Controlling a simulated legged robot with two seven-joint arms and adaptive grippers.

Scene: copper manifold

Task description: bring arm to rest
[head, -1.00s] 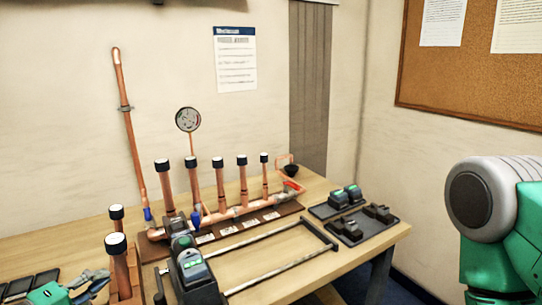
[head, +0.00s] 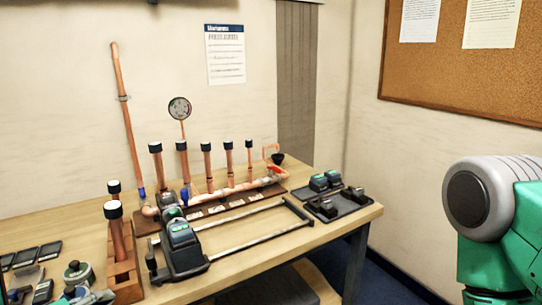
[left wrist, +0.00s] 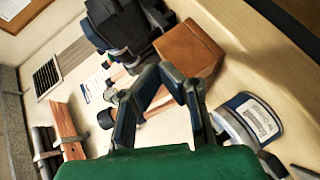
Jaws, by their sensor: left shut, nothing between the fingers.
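My left gripper (left wrist: 164,76) shows in the left wrist view with its two dark fingers drawn together at the tips and nothing between them. A brown wooden block (left wrist: 190,48) and a dark tool (left wrist: 118,28) lie beyond the fingertips. A labelled tin (left wrist: 250,116) is to the right of the fingers. In the head view the left hand is at the bottom left corner, mostly cut off, and its fingers are hard to make out. My right arm shows at the right edge; its gripper is out of view.
The copper manifold (head: 227,192) stands on the wooden table (head: 265,245). A wooden rack (head: 122,272) holds capped copper pipes. A black tool with two long handles (head: 182,250) lies in front. A dark tray (head: 338,208) sits at the right end. Bare tabletop shows near the front edge.

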